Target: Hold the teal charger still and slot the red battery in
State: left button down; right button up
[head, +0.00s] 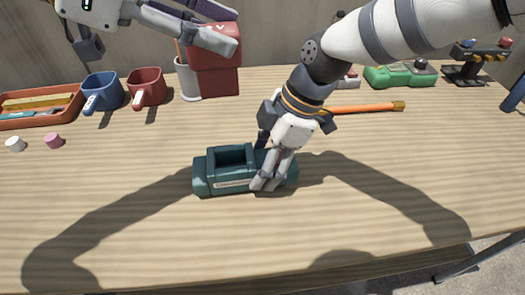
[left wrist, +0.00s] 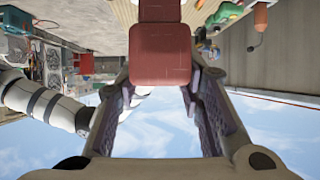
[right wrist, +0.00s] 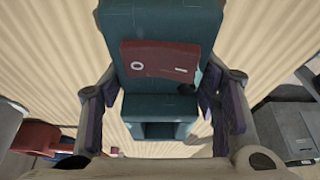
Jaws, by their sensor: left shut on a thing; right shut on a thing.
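The teal charger (head: 222,177) sits on the wooden table near the middle, its open slot facing up toward the left end. My right gripper (head: 266,163) is shut on its right part; in the right wrist view the charger (right wrist: 160,30) lies between the fingers, with a red panel marked with a circle and a dash. The red battery (head: 215,78) is in my left gripper (head: 224,30), which is shut on it, above and behind the charger. The left wrist view shows the battery (left wrist: 160,55) at the fingers. The battery is apart from the charger.
A blue mug (head: 102,92), a red mug (head: 147,87) and a white cup (head: 187,78) stand at the back left beside an orange tray (head: 40,120). An orange-handled tool (head: 360,107) and a green device (head: 400,76) lie at the back right. The front table is clear.

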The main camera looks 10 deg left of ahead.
pick_arm(q)
jog(key=shift+r, duration=0.1)
pick_arm(e)
jog(key=shift+f, duration=0.45)
jog(key=o, duration=1.7)
jog(key=c, duration=1)
pick_arm(q)
notch_tip(320, 180, down, 14)
